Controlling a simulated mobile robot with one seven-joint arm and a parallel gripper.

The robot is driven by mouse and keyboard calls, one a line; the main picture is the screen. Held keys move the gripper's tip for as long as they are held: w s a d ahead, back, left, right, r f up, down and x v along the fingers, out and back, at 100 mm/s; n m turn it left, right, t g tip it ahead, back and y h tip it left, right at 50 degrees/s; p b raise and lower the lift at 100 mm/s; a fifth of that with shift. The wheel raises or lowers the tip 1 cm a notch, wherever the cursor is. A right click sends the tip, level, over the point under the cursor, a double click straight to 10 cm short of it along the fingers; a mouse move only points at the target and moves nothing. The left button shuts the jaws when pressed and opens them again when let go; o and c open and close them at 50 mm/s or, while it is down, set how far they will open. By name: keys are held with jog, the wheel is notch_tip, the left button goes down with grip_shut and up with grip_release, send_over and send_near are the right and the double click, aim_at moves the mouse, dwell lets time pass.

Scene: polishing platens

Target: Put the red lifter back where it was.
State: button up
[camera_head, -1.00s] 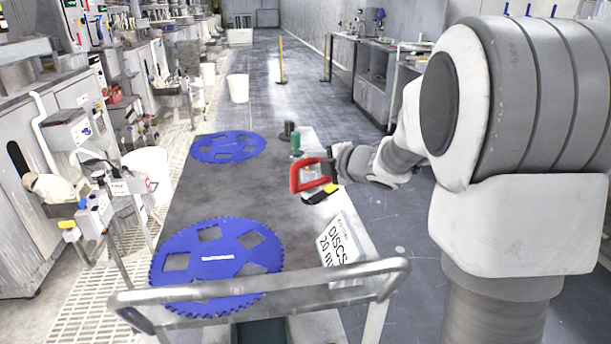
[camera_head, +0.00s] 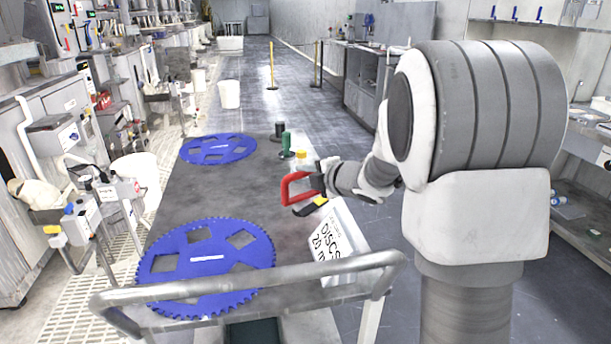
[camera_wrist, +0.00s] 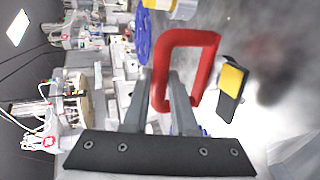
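The red lifter (camera_head: 290,189) is a red D-shaped handle above the right side of the bench top (camera_head: 215,190). It also shows in the wrist view (camera_wrist: 211,60), tilted beyond my fingers. My gripper (camera_head: 318,183) is at its right side, and in the wrist view its two fingers (camera_wrist: 168,78) meet the near side of the handle with little gap. The exact contact is partly hidden. A black and yellow piece (camera_head: 310,206) shows just below and right of the lifter; I cannot tell whether it is attached.
Green (camera_head: 287,143), dark (camera_head: 279,131) and yellow (camera_head: 302,155) upright pieces stand behind the lifter. Blue toothed discs lie at the far (camera_head: 217,149) and near (camera_head: 207,259) left. A DISCS sign (camera_head: 337,238) and metal rail (camera_head: 260,280) are nearby. The bench middle is clear.

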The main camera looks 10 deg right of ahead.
jog(key=o, duration=0.4)
jog(key=shift+r, duration=0.15)
jog(key=p+v, duration=0.3)
jog(key=v, duration=0.9)
jog(key=shift+s, duration=0.1)
